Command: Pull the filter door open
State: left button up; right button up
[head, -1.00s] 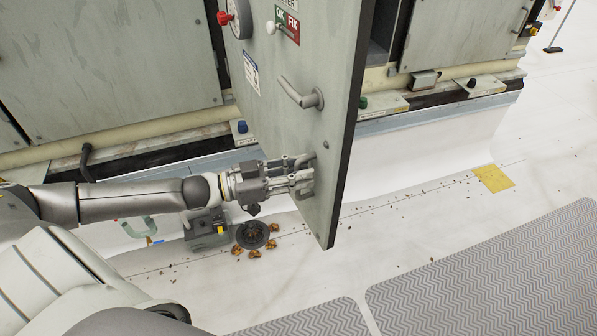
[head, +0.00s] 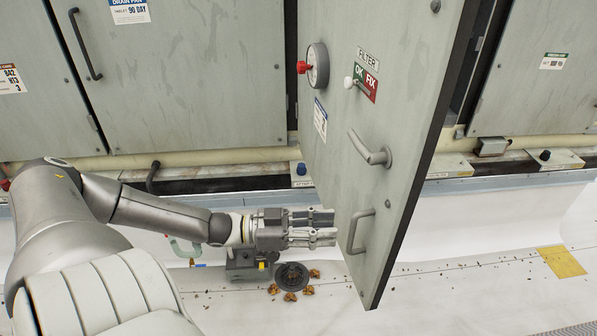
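The filter door (head: 385,110) is a grey panel marked FILTER, swung well out from the cabinet with its dark edge towards me. It carries a lever handle (head: 372,152), and below that a U-shaped pull handle (head: 361,231). My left gripper (head: 336,227) is level with the pull handle, just left of it. Its two fingers show a narrow gap between them, they look empty, and they appear clear of the handle. My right gripper is not in view.
A round gauge (head: 318,66) with a red knob and an OK/FIX switch (head: 361,82) sit on the door. A grey device (head: 246,265), a dark round drain (head: 291,275) and brown leaves lie below. A yellow patch (head: 562,262) marks open floor at right.

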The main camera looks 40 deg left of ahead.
pick_arm(q)
jog(key=v, duration=0.5)
jog(key=shift+s+a, duration=0.1)
dwell(0.3)
jog(key=shift+f, duration=0.1)
